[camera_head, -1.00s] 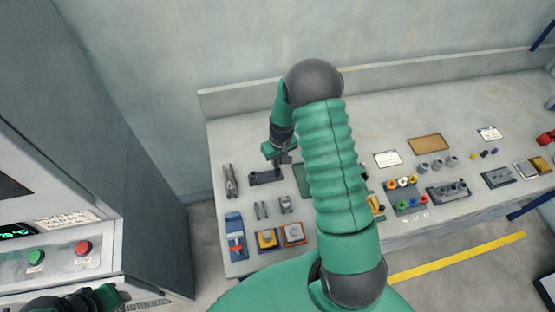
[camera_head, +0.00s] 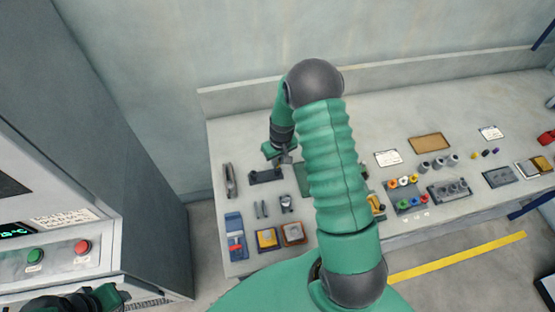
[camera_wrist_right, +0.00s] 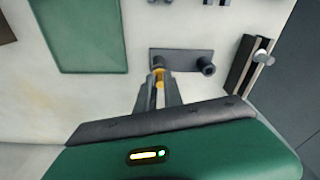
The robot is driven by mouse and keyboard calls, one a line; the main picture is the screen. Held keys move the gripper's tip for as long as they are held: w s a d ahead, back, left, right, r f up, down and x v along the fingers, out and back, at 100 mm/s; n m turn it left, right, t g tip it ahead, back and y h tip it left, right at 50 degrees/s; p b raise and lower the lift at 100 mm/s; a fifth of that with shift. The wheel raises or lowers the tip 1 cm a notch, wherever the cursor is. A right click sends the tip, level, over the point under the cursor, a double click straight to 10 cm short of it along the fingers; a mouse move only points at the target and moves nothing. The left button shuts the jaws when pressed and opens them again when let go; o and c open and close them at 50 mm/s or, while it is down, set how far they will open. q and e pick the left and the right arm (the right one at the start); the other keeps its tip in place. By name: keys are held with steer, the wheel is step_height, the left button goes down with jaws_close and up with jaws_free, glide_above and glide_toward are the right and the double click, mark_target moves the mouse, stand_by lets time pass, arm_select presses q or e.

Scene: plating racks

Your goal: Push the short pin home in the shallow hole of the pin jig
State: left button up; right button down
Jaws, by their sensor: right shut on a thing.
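The pin jig (camera_head: 266,177) is a dark flat plate on the left part of the bench. In the right wrist view the jig (camera_wrist_right: 184,62) has two round raised sockets, one at its left end and one at its right. My right gripper (camera_head: 283,159) is over the jig. In the wrist view the right gripper (camera_wrist_right: 159,88) is shut on a yellow-orange pin (camera_wrist_right: 158,76), which lines up with the left socket. How deep the pin sits, and which hole is the shallow one, I cannot tell.
A green mat (camera_wrist_right: 90,35) lies beside the jig. A grey slotted rail with a pale round end (camera_wrist_right: 262,57) stands at its other side. A blue fixture (camera_head: 235,238) and two small trays (camera_head: 266,238) sit near the front edge. A grey cabinet (camera_head: 100,140) stands to the left.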

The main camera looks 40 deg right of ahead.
steer(key=shift+f+b, duration=0.6)
steer(key=shift+f, duration=0.35)
steer(key=c, duration=1.4)
jaws_free()
steer(key=r+b, duration=0.1)
steer(key=r, duration=0.4)
steer(key=s+r+b, duration=0.1)
steer(key=r, duration=0.5)
steer(key=s+r, duration=0.1)
steer(key=r, duration=0.4)
steer(key=shift+a+r+b, duration=0.25)
steer(key=shift+r+b, duration=0.15)
steer(key=shift+d, duration=0.1)
